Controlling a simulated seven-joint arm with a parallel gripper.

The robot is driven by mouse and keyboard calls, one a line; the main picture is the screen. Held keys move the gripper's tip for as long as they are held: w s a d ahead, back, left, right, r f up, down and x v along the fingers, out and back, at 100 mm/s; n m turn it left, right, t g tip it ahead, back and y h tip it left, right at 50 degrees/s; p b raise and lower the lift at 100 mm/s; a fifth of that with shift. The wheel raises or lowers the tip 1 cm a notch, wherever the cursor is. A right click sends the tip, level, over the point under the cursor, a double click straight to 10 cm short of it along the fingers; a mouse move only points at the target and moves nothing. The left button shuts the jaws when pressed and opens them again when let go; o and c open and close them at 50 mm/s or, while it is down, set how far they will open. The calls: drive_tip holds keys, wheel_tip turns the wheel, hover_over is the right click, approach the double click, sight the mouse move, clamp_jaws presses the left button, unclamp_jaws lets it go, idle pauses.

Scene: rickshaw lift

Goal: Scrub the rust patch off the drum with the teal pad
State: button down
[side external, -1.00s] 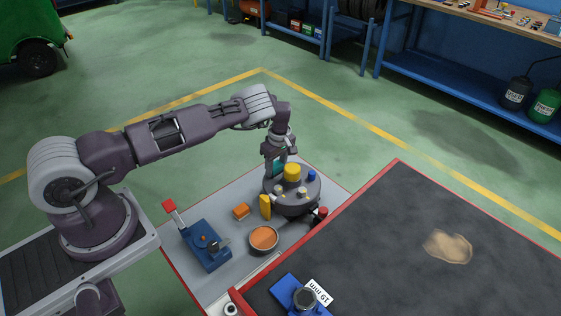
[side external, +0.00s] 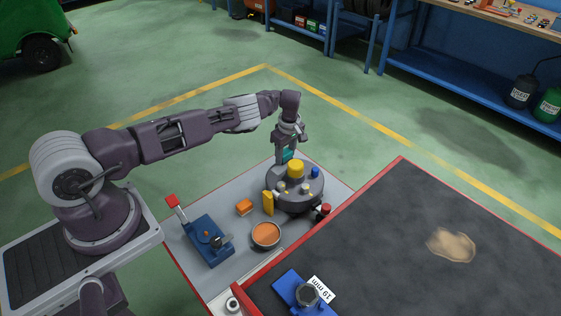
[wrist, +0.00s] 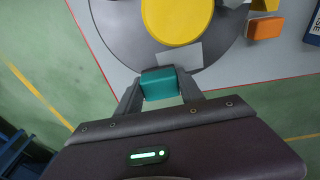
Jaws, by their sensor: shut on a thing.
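My gripper (wrist: 160,92) is shut on the teal pad (wrist: 158,82), which shows between its two fingers in the wrist view. In the side view the teal pad (side external: 288,155) is partly hidden behind the yellow cylinder (side external: 295,169). That cylinder stands on a round dark grey turntable (side external: 284,203), beside smaller blue and pale pieces. In the wrist view the pad is at the turntable's rim; I cannot tell whether it touches. I cannot tell which piece is the drum, and no rust patch is clear on the turntable.
On the grey tray (side external: 188,262) are an orange block (side external: 244,207), a yellow wedge (side external: 268,203), a bowl with orange contents (side external: 265,235) and a blue device with a red-tipped lever (side external: 207,242). A red-edged black surface (side external: 370,255) carries a tan patch (side external: 452,245).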

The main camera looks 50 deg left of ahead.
sight(284, 168)
drive_tip(key=s+d+f, duration=0.1)
drive_tip(key=s+d+g, duration=0.1)
drive_tip(key=shift+s+d+f, duration=0.2)
drive_tip(key=shift+s+f, duration=0.1)
drive_tip(key=shift+f, duration=0.05)
drive_tip(key=shift+t, duration=0.3)
drive_tip(key=a, duration=0.1)
drive_tip(key=w+a+r, duration=0.1)
drive_tip(key=w+a, duration=0.1)
drive_tip(key=shift+w+a+r, duration=0.15)
drive_tip(key=shift+w+r, duration=0.05)
drive_tip(key=shift+r, duration=0.2)
drive_tip(key=shift+w+d+r, duration=0.25)
drive_tip(key=shift+w+r, duration=0.15)
drive_tip(key=shift+r, duration=0.25)
drive_tip(key=shift+s+d+r, duration=0.15)
drive_tip(key=shift+d, duration=0.25)
drive_tip(key=shift+s+d+r, duration=0.1)
drive_tip(key=shift+s+d, duration=0.05)
drive_tip(key=shift+d, duration=0.25)
drive_tip(key=shift+r, duration=3.05)
